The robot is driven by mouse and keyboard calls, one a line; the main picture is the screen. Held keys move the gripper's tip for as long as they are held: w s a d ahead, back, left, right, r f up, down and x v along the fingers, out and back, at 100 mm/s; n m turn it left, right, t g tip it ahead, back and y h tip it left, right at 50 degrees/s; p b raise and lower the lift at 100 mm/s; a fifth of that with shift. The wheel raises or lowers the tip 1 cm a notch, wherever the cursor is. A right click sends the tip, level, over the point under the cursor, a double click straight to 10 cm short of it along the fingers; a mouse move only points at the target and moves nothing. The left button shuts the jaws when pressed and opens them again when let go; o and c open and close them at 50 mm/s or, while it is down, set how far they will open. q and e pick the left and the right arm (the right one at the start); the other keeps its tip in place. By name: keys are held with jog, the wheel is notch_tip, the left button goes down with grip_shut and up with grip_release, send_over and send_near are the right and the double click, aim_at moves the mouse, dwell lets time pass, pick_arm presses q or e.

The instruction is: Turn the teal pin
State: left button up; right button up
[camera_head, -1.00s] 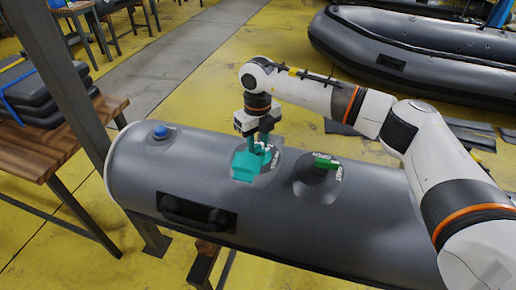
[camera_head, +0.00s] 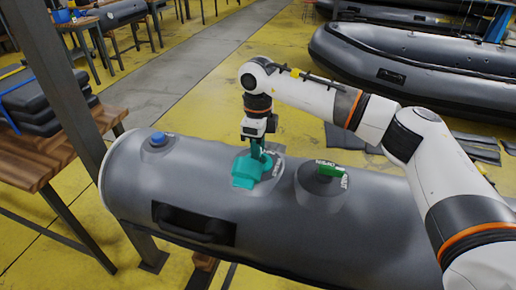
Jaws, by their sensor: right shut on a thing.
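The teal pin (camera_head: 245,172) stands on a round grey valve patch on top of the grey inflatable tube (camera_head: 185,190). Its wide teal part shows to the left of my right gripper's fingers. My right gripper (camera_head: 258,152) points down from above and is shut on the teal pin; its fingers hide part of the pin. The teal of the fingers and pin makes their border hard to tell. My left gripper is not in view.
A green pin (camera_head: 331,171) on its own valve patch stands just right of the teal one. A blue cap (camera_head: 158,138) sits at the tube's left end. A black handle (camera_head: 195,222) is on the tube's front side. A wooden table (camera_head: 45,160) stands at left, a grey boat (camera_head: 420,65) behind.

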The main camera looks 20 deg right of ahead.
jog(key=shift+w+r, duration=0.1)
jog(key=shift+r, duration=0.05)
jog(key=o, duration=1)
notch_tip(320, 180, up, 12)
jog(key=shift+f+b, duration=0.1)
jog(key=shift+b, duration=0.85)
